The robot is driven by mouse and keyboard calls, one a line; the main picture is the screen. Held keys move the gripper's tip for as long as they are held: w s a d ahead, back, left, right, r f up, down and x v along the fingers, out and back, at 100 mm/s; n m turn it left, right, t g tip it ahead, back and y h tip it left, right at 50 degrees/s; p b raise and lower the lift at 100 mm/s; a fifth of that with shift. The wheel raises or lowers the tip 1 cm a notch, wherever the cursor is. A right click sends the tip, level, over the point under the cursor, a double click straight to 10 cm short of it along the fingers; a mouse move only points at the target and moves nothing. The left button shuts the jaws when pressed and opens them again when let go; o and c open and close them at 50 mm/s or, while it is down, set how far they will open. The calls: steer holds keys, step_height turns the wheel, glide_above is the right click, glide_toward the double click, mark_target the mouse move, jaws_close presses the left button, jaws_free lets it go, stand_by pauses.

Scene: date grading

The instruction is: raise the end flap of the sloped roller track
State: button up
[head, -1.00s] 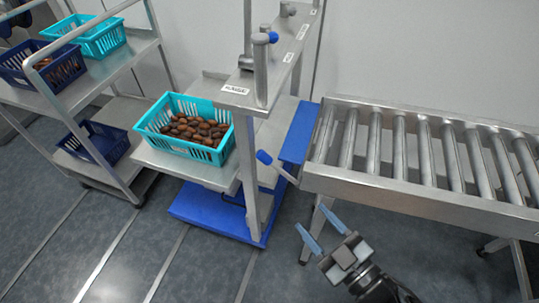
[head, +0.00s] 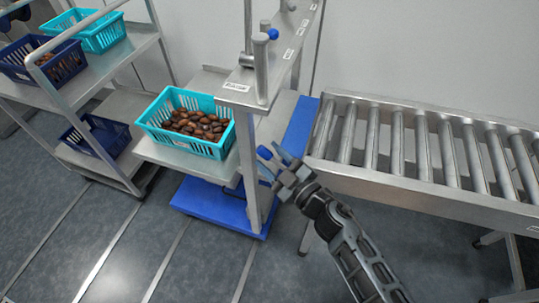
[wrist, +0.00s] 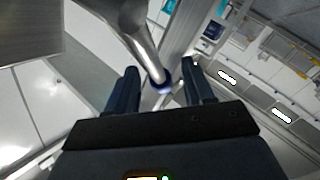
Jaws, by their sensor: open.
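The roller track (head: 425,140) stands at the right, with metal rollers in a steel frame. Its blue end flap (head: 302,122) is at the track's left end, beside the weighing stand; its exact tilt is unclear. A short lever with a blue knob (head: 264,153) sticks out near the flap's front corner. My gripper (head: 275,162) is open at this lever, partly hiding it. In the wrist view my gripper's fingers (wrist: 162,82) stand apart, with a metal rod and its blue round end (wrist: 161,88) between them. I cannot tell if they touch it.
A teal basket of dates (head: 190,122) sits on the stand's steel shelf (head: 180,165), left of my gripper. The stand's upright post (head: 247,165) is close to my gripper. A cart (head: 110,75) with more baskets is at the left. The floor in front is clear.

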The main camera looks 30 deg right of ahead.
steer(key=shift+w+a, duration=0.1)
steer(key=shift+w, duration=0.45)
jaws_close()
